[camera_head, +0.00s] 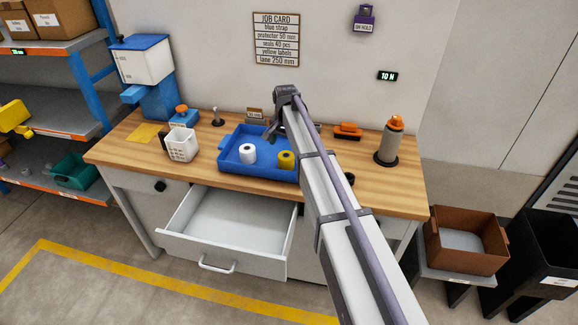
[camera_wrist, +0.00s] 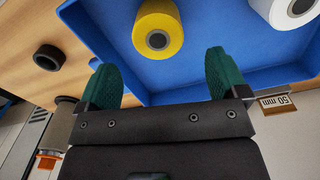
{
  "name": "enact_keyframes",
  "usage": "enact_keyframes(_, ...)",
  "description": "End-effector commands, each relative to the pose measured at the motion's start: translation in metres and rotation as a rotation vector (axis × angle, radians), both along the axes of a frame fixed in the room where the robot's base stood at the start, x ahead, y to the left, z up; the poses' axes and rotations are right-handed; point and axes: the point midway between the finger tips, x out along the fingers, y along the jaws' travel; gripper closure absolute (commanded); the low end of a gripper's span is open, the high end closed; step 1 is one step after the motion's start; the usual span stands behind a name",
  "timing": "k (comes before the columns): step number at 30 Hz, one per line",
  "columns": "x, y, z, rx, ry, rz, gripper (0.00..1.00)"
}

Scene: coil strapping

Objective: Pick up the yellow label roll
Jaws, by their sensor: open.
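The yellow label roll (camera_head: 286,159) stands in the blue tray (camera_head: 232,172) on the wooden bench, at the tray's right side. It also shows in the wrist view (camera_wrist: 157,31), beyond my fingertips and roughly between them. A white roll (camera_head: 248,153) stands to its left in the same tray and shows at the upper right of the wrist view (camera_wrist: 297,12). My gripper (camera_wrist: 160,72) is open and empty, its two green fingers apart from the yellow roll. In the head view my gripper (camera_head: 272,132) is over the tray's back part, small and partly hidden by my arm.
A white basket (camera_head: 181,144) stands left of the tray. An open, empty drawer (camera_head: 230,222) juts out below it. An orange-topped grey bottle (camera_head: 391,140) stands at the bench's right end. A black ring (camera_wrist: 49,57) lies beside the tray.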

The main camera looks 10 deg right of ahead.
Motion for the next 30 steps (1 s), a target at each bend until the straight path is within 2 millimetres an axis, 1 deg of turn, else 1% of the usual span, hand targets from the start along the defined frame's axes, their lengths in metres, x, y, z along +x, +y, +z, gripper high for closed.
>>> enact_keyframes(1, 0.0, 0.0, -0.023, 0.0, 0.0, 0.0, 0.08)
enact_keyframes(2, 0.0, 0.0, -0.028, 0.0, 0.0, 0.0, 0.08)
enact_keyframes(4, 0.0, 0.0, -0.033, 0.0, 0.0, 0.001, 0.08)
enact_keyframes(7, 0.0, 0.0, -0.031, 0.0, 0.0, 0.001, 0.08)
enact_keyframes(9, -0.001, 0.0, -0.034, 0.0, 0.0, 0.001, 0.08)
enact_keyframes(11, -0.001, 0.0, -0.044, 0.0, 0.0, 0.001, 0.08)
enact_keyframes(15, -0.003, 0.001, -0.074, 0.0, 0.0, 0.002, 0.08)
enact_keyframes(17, -0.003, 0.0, -0.083, 0.0, 0.0, 0.002, 0.08)
enact_keyframes(19, -0.003, 0.0, -0.085, 0.0, 0.0, 0.002, 0.08)
enact_keyframes(25, -0.003, 0.0, -0.081, 0.0, 0.0, 0.002, 0.09)
enact_keyframes(30, -0.003, 0.0, -0.081, 0.0, 0.0, 0.002, 0.25)
